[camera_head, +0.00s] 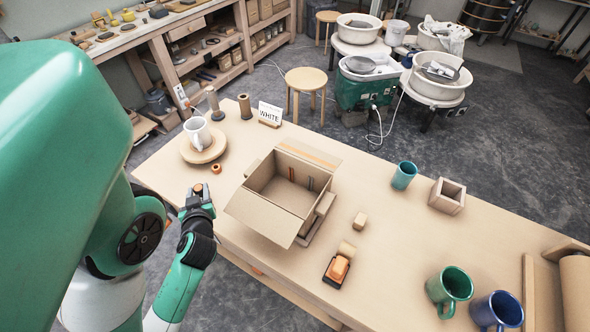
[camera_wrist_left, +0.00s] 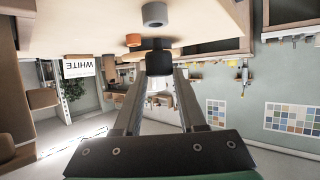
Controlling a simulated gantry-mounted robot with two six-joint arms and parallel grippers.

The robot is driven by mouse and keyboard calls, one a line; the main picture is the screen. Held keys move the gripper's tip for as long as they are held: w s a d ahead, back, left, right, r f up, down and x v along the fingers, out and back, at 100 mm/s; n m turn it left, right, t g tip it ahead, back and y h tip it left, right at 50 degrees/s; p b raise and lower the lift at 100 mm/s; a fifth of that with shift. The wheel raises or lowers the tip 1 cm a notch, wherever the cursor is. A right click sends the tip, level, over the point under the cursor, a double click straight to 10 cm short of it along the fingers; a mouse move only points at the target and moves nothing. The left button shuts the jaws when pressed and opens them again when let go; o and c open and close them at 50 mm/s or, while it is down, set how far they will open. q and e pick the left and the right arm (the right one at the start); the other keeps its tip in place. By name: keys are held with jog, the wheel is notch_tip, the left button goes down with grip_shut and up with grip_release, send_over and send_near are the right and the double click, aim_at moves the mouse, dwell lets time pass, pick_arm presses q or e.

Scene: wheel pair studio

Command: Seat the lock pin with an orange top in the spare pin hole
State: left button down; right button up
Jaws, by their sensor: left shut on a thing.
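My left gripper (camera_head: 198,200) is shut on the lock pin, whose orange top (camera_head: 198,188) shows between the fingers, at the table's near left edge. In the left wrist view the gripper (camera_wrist_left: 159,78) closes around the dark pin body (camera_wrist_left: 158,58). A small orange ring-like piece (camera_head: 216,168) sits on the table beside the round wheel (camera_head: 205,151); it also shows in the left wrist view (camera_wrist_left: 133,40). A grey ring with a hole (camera_wrist_left: 154,14) is close to the pin there. I cannot tell which is the spare pin hole. My right gripper is out of view.
Bare tabletop lies between the wheel and box.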

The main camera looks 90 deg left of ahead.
pick_arm(q)
jog(key=shift+f, duration=0.15)
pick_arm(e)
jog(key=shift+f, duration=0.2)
pick_arm(q)
jog(key=shift+f+b, duration=1.35)
jog(key=shift+b, duration=0.15)
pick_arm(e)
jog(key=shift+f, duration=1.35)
pick_arm(q)
jog(key=shift+c, duration=2)
grip_release()
